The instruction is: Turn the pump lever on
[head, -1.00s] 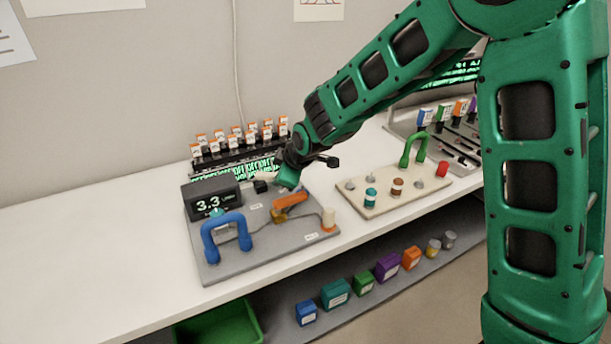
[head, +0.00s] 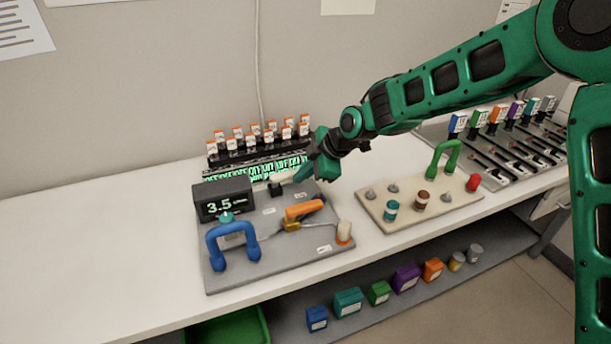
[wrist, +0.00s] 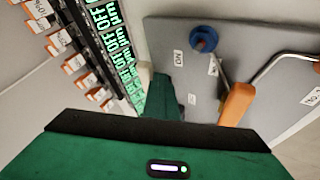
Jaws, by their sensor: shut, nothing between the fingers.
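A grey pump board (head: 225,280) lies on the white bench, with a dark display (head: 222,199) reading 3.5. At its back edge is a small black block with a pale lever (head: 278,179), which looks like the pump lever. My gripper (head: 299,176) is shut and empty, just right of that lever; I cannot tell whether they touch. In the wrist view a green finger (wrist: 160,102) points at the board, beside a white ON label (wrist: 178,57). The lever is not clearly visible there. An orange handle (head: 304,210) on the board also shows in the wrist view (wrist: 237,103).
A blue arched handle (head: 232,237) stands at the board's front left. A rack of orange-capped vials (head: 258,140) stands close behind. A beige board (head: 435,207) with a green handle (head: 445,158) is to the right. The bench's left part is clear.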

